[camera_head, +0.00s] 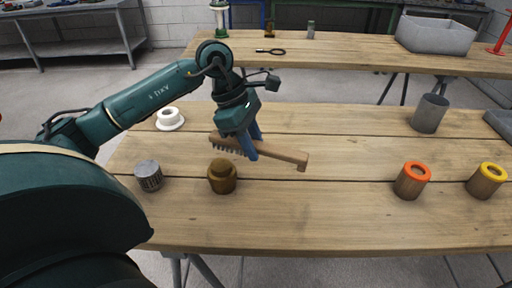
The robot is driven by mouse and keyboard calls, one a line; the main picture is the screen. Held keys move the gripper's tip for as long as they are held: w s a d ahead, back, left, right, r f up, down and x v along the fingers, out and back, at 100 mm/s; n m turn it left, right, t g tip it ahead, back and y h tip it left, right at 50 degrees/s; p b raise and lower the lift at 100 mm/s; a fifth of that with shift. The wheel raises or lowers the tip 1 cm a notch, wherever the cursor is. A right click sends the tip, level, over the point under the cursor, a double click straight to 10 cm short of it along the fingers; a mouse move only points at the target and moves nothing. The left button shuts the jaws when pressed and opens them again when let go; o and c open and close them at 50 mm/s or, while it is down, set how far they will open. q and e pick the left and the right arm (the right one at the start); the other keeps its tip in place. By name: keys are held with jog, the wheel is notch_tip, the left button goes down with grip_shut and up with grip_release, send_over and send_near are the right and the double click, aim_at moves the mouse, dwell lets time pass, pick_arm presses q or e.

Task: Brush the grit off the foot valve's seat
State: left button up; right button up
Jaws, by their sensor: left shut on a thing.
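My left gripper (252,144) is shut on a wooden brush (287,154) and holds it over the near table. The brush's handle points right, and its dark bristles show at its left end, facing down. A brass-coloured round fitting (222,178), which looks like the foot valve, stands on the table just below and left of the gripper. The bristles are above and behind it, and I see no contact. Its seat and any grit are too small to make out. A grey mesh cylinder (149,176), perhaps a strainer, stands to its left. My right gripper is not in view.
A white flanged ring (170,119) lies behind the strainer. A grey metal cup (430,113) stands at the right, with orange-topped (412,180) and yellow-topped (487,180) cylinders nearer. The table's middle right is clear. A second table behind holds a grey bin (436,36) and a magnifier-like tool (270,51).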

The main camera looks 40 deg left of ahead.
pick_arm(q)
notch_tip(320, 180, up, 2)
jog(key=shift+w+p, duration=0.1)
jog(key=shift+p, duration=0.3)
jog(key=shift+r+p, duration=0.75)
jog(key=shift+r, duration=0.5)
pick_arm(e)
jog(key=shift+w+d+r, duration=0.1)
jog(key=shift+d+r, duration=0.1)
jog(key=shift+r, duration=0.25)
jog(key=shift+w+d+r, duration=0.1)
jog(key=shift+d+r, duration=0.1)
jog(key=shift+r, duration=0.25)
